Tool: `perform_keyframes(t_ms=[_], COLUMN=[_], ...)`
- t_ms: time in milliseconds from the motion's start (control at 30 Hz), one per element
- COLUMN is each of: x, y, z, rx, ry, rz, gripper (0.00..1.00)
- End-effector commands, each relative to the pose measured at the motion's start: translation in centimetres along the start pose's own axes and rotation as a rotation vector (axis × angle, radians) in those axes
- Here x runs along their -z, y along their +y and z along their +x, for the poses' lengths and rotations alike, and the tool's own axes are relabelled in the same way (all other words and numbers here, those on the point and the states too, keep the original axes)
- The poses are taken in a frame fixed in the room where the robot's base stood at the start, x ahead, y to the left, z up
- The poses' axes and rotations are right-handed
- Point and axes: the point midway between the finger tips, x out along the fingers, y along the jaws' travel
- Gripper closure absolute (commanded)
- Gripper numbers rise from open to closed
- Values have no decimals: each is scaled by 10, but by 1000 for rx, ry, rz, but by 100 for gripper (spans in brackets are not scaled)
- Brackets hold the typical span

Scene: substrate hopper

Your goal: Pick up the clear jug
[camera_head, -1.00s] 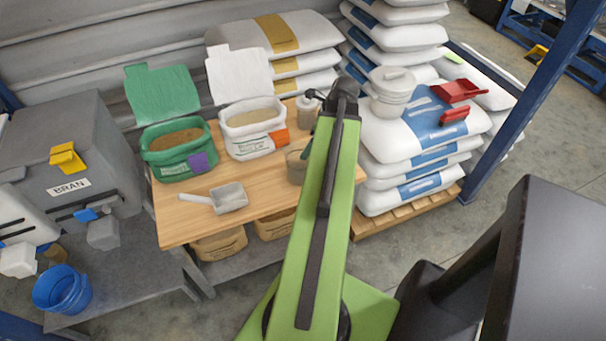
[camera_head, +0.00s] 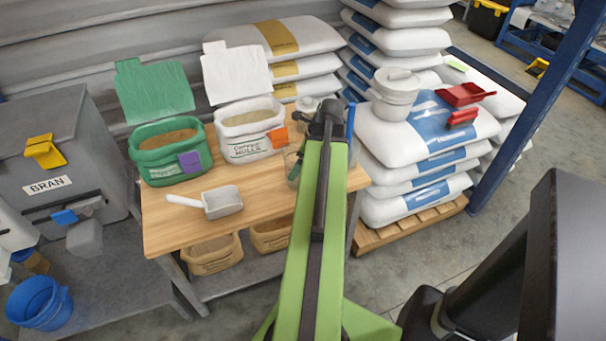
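The clear jug (camera_head: 291,160) stands on the right part of the wooden table (camera_head: 180,236), only its left part visible. My green arm covers the rest of it. A dark green piece shows at the jug, and I cannot tell whether it is part of my gripper or lies in the jug. My gripper (camera_head: 328,118) is at the far end of the arm, over the table's right end beside the jug. Its fingers are hidden, so I cannot tell whether it is open or touches the jug.
A green sack (camera_head: 170,152), a white sack (camera_head: 250,130) and a metal scoop (camera_head: 222,202) are on the table. A pale container (camera_head: 305,108) stands behind my gripper. Stacked bags (camera_head: 425,140) bearing a white bucket (camera_head: 395,95) and red scoop (camera_head: 464,94) are right.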

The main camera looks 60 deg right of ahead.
Motion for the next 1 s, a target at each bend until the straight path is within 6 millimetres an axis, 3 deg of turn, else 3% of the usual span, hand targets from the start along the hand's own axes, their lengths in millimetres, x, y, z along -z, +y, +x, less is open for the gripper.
perform_keyframes(t_ms=[67,467,767,867,1000], x=[0,0,2,6,33], y=[0,0,0,0,0], z=[-1,-2,-9,-29,-61], rx=[0,0,0,1,2], ry=[0,0,0,0,0], rz=[0,1,2,3,7], gripper=[1,54,55,55,55])
